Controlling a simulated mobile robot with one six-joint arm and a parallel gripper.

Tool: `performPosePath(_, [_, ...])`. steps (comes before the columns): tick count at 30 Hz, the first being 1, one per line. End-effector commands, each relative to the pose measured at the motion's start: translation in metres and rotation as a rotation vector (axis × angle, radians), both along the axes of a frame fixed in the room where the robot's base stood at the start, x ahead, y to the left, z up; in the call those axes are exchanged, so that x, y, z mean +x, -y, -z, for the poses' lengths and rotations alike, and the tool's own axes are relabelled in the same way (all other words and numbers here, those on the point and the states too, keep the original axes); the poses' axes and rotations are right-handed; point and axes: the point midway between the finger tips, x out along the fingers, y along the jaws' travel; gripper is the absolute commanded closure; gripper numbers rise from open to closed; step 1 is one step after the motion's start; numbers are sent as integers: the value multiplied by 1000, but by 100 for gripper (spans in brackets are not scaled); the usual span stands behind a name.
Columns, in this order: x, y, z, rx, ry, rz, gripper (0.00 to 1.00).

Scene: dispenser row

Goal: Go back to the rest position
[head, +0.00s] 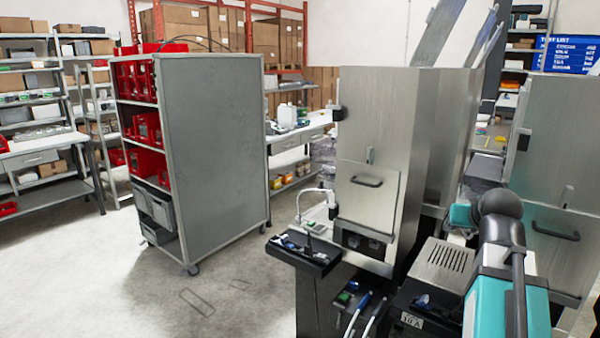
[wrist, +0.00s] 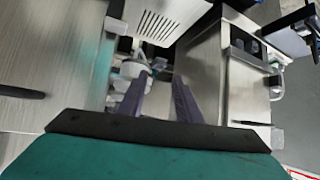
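My gripper (wrist: 161,82) shows in the wrist view with its two dark fingers apart and nothing visible between them. Beyond the fingers are a steel cabinet and small fittings, seen at a tilt. In the head view my teal and white arm rises at the lower right, in front of the steel dispensers. My gripper cannot be made out there.
A steel dispenser (head: 366,215) with a handled door stands at centre right, with a second dispenser (head: 560,160) at the right edge. A black tray (head: 305,262) juts out in front. A grey wheeled cabinet (head: 215,150) with red bins stands left. Open floor lies left.

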Motion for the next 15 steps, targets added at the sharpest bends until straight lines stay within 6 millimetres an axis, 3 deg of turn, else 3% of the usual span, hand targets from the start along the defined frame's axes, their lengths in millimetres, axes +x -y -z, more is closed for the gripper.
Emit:
performPosePath(6, [44,-59,57,29,-76,-105,69])
performPosePath(15, [84,-149,138,54,-182,-245,69])
